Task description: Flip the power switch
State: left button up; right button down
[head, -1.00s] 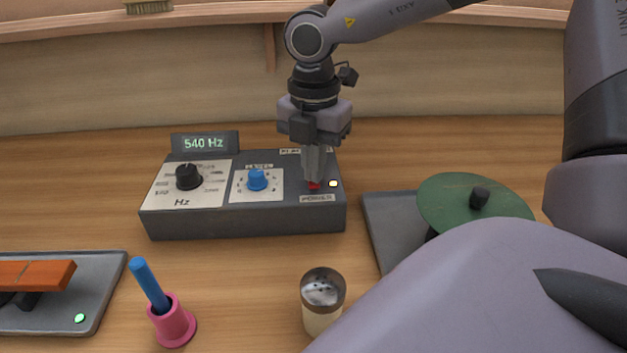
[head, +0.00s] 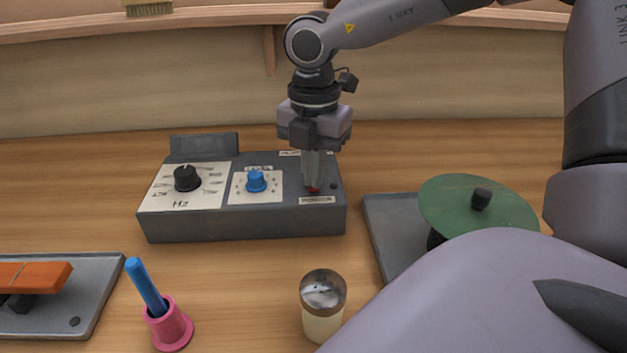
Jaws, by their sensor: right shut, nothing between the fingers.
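The grey control box (head: 250,222) stands on the bench with a black Hz knob (head: 187,178), a blue knob (head: 256,181) and a display (head: 204,147) that is dark. The red power switch (head: 313,189) is at the box's right end, mostly hidden under my right gripper (head: 313,186). The gripper is shut and empty, pointing down, with its tips at the switch. The small lamp (head: 334,186) beside the switch is dark. My left gripper is not in view.
A green disc (head: 450,205) on a grey plate (head: 384,222) stands right of the box. In front are a metal-topped cup (head: 322,320), a pink holder (head: 172,328) with a blue stick (head: 145,284), and a tray (head: 100,290) with an orange bar (head: 45,276). A brush (head: 149,8) lies on the back shelf.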

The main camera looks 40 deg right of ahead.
jog(key=shift+r+p, duration=1.55)
jog(key=shift+r, duration=1.9)
jog(key=shift+f, duration=0.1)
